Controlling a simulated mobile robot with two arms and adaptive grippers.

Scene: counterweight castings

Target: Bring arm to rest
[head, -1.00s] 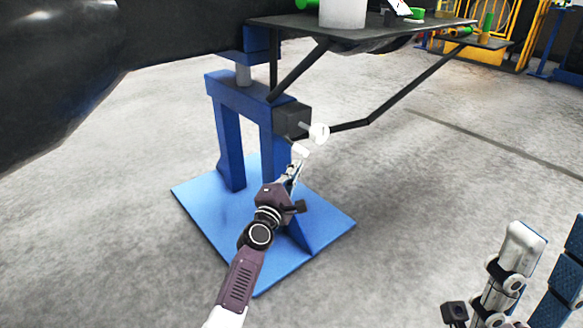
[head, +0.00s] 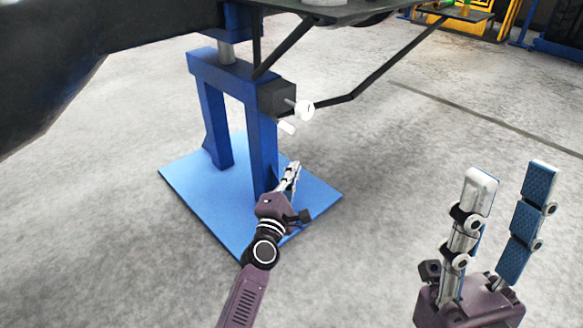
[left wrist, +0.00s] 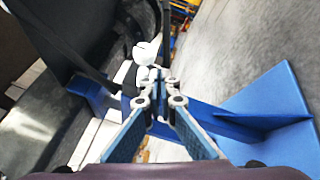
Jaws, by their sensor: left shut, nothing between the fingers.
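My left arm reaches up the middle of the head view. Its gripper (head: 291,174) is shut and empty, in front of the blue stand's post and below the white knob (head: 304,110), apart from it. In the left wrist view the fingertips (left wrist: 160,84) are together, with the knob (left wrist: 144,53) beyond them. My right gripper (head: 511,178) is at the lower right of the head view, fingers up and spread, with nothing between them.
A blue stand (head: 206,62) on a flat blue base plate (head: 190,178) is close to my left gripper. A dark tabletop (head: 360,10) with slanting braces is above. A large dark shape (head: 60,60) fills the upper left. Grey floor (head: 400,160) is open between my grippers.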

